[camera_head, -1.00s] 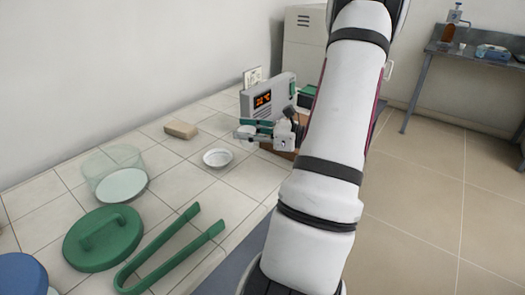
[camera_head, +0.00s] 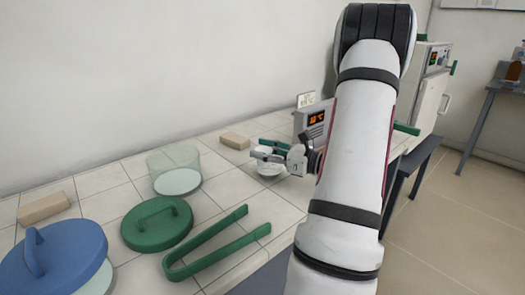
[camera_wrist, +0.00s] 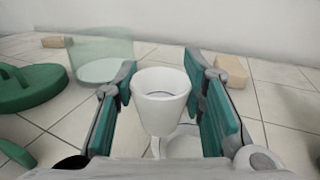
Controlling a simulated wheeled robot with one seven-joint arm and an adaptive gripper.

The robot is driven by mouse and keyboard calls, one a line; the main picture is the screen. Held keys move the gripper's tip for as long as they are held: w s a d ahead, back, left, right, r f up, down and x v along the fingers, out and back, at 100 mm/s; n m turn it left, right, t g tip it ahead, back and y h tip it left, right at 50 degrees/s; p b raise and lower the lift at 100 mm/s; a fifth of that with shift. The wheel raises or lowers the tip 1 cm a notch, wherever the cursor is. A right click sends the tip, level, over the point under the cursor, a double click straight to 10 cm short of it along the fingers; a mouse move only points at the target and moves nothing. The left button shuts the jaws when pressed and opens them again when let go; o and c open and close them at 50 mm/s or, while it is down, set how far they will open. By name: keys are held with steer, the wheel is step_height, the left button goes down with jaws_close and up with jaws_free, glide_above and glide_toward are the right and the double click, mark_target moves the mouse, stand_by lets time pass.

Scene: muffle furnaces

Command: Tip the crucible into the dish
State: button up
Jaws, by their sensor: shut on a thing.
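My gripper (camera_head: 268,152) is shut on the white crucible (camera_wrist: 161,100), a cup with a tapered body that stands upright between the green finger pads in the wrist view. The white shallow dish (camera_head: 270,168) lies on the tiled bench below my gripper in the head view.
A glass desiccator bowl (camera_head: 174,172), a green lid (camera_head: 157,224), green tongs (camera_head: 215,245) and a blue lid (camera_head: 55,258) are left and in front of the dish. A tan block (camera_head: 235,141) and a grey controller with a lit display (camera_head: 314,119) stand behind.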

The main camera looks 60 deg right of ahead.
steer(key=shift+f+b, duration=0.55)
steer(key=shift+f, duration=0.3)
steer(key=shift+r+m+p, duration=0.25)
steer(key=shift+m+p, duration=0.15)
steer(key=shift+p, duration=0.25)
steer(key=shift+m, duration=0.3)
steer(key=shift+r+m+p, duration=0.1)
steer(key=shift+m+p, duration=0.6)
steer(key=shift+p, duration=0.7)
steer(key=shift+d+m+p, duration=0.15)
steer(key=shift+m+p, duration=0.95)
steer(key=shift+p, duration=0.4)
steer(key=shift+d+m+p, duration=0.1)
steer(key=shift+m+p, duration=1)
steer(key=shift+p, duration=0.4)
steer(key=shift+d+f+m+p, duration=0.1)
steer(key=shift+f+m+p, duration=0.05)
steer(key=shift+m+p, duration=0.5)
steer(key=shift+d+f+m+p, duration=0.1)
steer(key=shift+f+m+p, duration=0.05)
steer(key=shift+m+p, duration=0.45)
steer(key=shift+m, duration=0.45)
steer(key=shift+d+f+p, duration=0.1)
steer(key=shift+f+p, duration=0.05)
steer(key=shift+p, duration=0.2)
